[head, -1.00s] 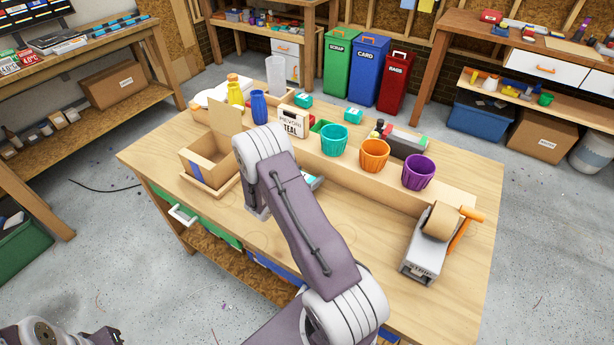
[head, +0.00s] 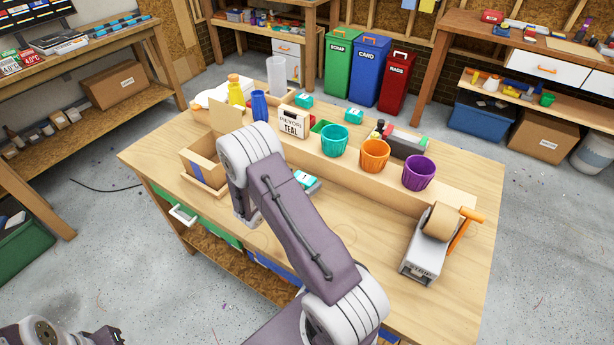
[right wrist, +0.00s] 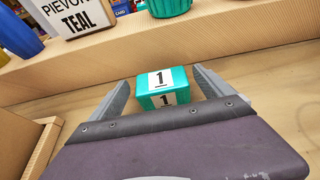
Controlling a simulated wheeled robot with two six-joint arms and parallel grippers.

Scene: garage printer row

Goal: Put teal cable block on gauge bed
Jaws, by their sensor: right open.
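A teal block with white labels marked "1" (right wrist: 162,86) lies on the bench between the fingers of my right gripper (right wrist: 158,82) in the right wrist view. The fingers are open on either side of it, apart from it. In the head view the block (head: 306,181) shows just right of my right forearm, partly hidden by it, and the right fingers are hidden there. My left arm shows at the lower left, with what looks like its gripper (head: 104,337) at the frame edge; its fingers are unclear. I cannot pick out the gauge bed for sure.
A raised wooden ledge (head: 455,198) carries teal, orange (head: 374,155) and purple cups (head: 418,172) and a "TEAL" sign (head: 293,121). Other teal blocks (head: 303,100) lie behind it. An open cardboard box (head: 200,160) stands left, a tape dispenser (head: 424,256) right. Bench front is clear.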

